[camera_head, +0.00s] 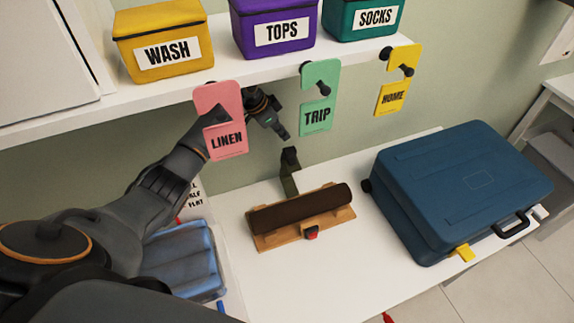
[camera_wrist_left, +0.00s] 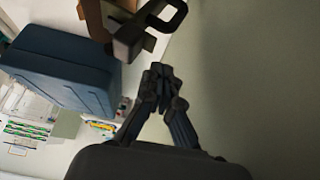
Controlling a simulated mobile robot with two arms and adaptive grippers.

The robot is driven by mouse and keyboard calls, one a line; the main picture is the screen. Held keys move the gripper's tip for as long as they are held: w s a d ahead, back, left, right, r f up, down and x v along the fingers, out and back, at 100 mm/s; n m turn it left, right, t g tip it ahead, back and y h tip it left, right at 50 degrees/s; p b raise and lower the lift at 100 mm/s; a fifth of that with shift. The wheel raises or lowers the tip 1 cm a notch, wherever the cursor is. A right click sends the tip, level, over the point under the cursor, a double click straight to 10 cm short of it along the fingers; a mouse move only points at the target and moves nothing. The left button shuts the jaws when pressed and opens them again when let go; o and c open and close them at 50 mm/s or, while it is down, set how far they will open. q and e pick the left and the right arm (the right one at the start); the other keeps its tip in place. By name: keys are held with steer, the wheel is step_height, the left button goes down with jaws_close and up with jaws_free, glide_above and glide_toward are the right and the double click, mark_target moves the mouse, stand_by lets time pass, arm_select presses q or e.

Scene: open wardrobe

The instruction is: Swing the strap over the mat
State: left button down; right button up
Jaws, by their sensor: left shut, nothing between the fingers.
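The rolled dark brown mat (camera_head: 300,208) lies on a wooden cradle (camera_head: 270,240) with a red catch (camera_head: 311,232) on its front. The olive strap (camera_head: 289,184) stands up behind the mat, apart from its top, with a black end piece (camera_head: 290,157). This black end piece also shows at the top of the left wrist view (camera_wrist_left: 150,28). My left gripper (camera_head: 283,134) is shut and empty, above and behind the strap, apart from it as far as I can tell. Its closed fingers (camera_wrist_left: 161,72) show in the wrist view. My right gripper is not seen.
Pink LINEN (camera_head: 227,142), green TRIP (camera_head: 318,116) and yellow HOME (camera_head: 392,97) tags hang from the shelf edge (camera_head: 225,90); LINEN partly hides my left arm. A blue suitcase (camera_head: 455,190) stands right of the mat. Folded blue cloth (camera_head: 180,262) lies to the left.

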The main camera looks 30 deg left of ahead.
arm_select(q)
steer(key=shift+f+b, duration=0.55)
steer(key=shift+f, duration=0.7)
steer(key=shift+s+d+r+p, duration=0.1)
steer(key=shift+s+d+p, duration=1.25)
steer(key=shift+p, duration=0.55)
steer(key=shift+s+d+r+p, duration=0.1)
steer(key=shift+s+d+p, duration=1)
steer(key=shift+d+p, duration=0.6)
steer(key=s+d+p, duration=0.5)
steer(key=p, duration=0.1)
steer(key=shift+f, duration=0.15)
steer(key=shift+d, duration=0.1)
